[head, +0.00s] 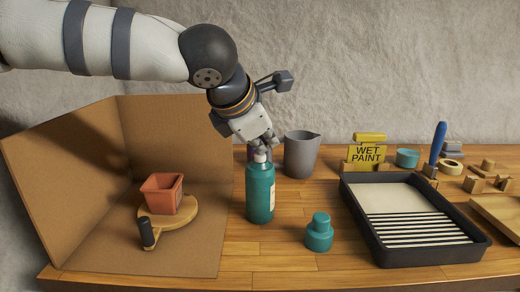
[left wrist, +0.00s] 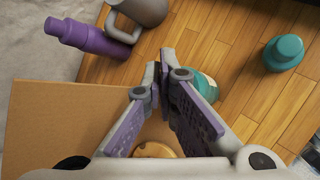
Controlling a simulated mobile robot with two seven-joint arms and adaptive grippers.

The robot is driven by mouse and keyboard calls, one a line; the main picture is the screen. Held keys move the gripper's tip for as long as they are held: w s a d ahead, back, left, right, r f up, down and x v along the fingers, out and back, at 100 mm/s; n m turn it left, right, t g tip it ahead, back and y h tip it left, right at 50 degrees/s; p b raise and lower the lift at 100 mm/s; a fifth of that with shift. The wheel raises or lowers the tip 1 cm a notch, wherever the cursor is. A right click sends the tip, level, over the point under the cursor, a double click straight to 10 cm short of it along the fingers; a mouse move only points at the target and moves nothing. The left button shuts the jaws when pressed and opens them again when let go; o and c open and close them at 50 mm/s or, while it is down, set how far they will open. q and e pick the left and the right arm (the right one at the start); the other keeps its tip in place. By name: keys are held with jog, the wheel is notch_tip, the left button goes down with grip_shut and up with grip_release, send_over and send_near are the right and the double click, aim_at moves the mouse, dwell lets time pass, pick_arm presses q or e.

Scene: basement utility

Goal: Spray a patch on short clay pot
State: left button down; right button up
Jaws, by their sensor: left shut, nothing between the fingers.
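The short clay pot (head: 160,196), square and terracotta, stands on a round wooden turntable (head: 183,212) with a dark-handled arm, inside a cardboard booth. A teal spray can (head: 260,197) with a pale nozzle stands upright on the bench, right of the booth. My left gripper (head: 262,146) points down at the can's top, fingers shut and empty at or just above the nozzle; contact is unclear. In the left wrist view the fingers (left wrist: 165,75) hide most of the can (left wrist: 206,86). A teal cap (head: 320,236) sits on the bench. My right gripper is not in view.
Cardboard walls (head: 60,175) enclose the pot's left and back. A grey pitcher (head: 301,156) and purple bottle (left wrist: 92,40) stand behind the can. A black paint tray (head: 385,252), "WET PAINT" sign (head: 367,153) and small items fill the right.

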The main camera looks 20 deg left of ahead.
aim_at(263, 155)
pick_arm(q)
jog(key=shift+r, duration=2.9)
jog(key=shift+a, duration=0.1)
